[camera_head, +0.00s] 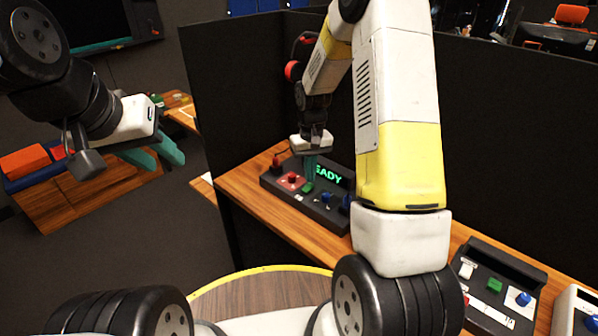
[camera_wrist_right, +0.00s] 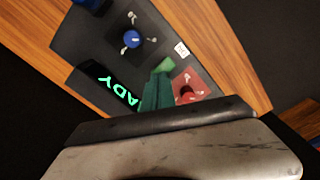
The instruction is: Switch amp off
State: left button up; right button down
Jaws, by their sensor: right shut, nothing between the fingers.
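A dark control panel (camera_head: 325,213) stands on the wooden desk, with a green lit display (camera_head: 328,175) reading "READY", partly hidden by my right gripper. It carries a red button on a red plate (camera_head: 291,181), a green button (camera_head: 308,187) and a blue ball (camera_head: 326,198). The right wrist view shows the blue ball (camera_wrist_right: 131,39), the red plate (camera_wrist_right: 190,86) and the green button (camera_wrist_right: 166,64). My right gripper (camera_head: 310,182) is shut and empty, its tips at or just above the green button; contact cannot be told. My left gripper (camera_head: 172,158) is open and empty, away from the panel at left.
Black partition walls (camera_head: 235,100) enclose the wooden desk (camera_head: 250,199) at the back and left. A second panel (camera_head: 497,285) with green and blue controls sits at right, and another white one (camera_head: 577,310) stands beside it. A round table (camera_head: 260,297) is in front.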

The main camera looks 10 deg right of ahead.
aim_at(310, 186)
jog(key=shift+f, duration=1.15)
dwell(1.0)
jog(key=shift+r, duration=3.5)
jog(key=s+r+t+y, duration=0.1)
jog(key=s+r, duration=0.3)
jog(key=r, duration=0.3)
jog(key=s+r+t, duration=0.2)
jog(key=s+r, duration=0.3)
jog(key=r, duration=0.3)
jog(key=s+a+r+t, duration=0.1)
jog(key=s+r, duration=0.2)
jog(key=s, duration=0.4)
jog(key=s+a+r+m+t+y, duration=0.1)
jog(key=s+r+t, duration=0.1)
jog(key=s, duration=0.6)
jog(key=shift+s+r, duration=0.15)
jog(key=shift+r, duration=0.55)
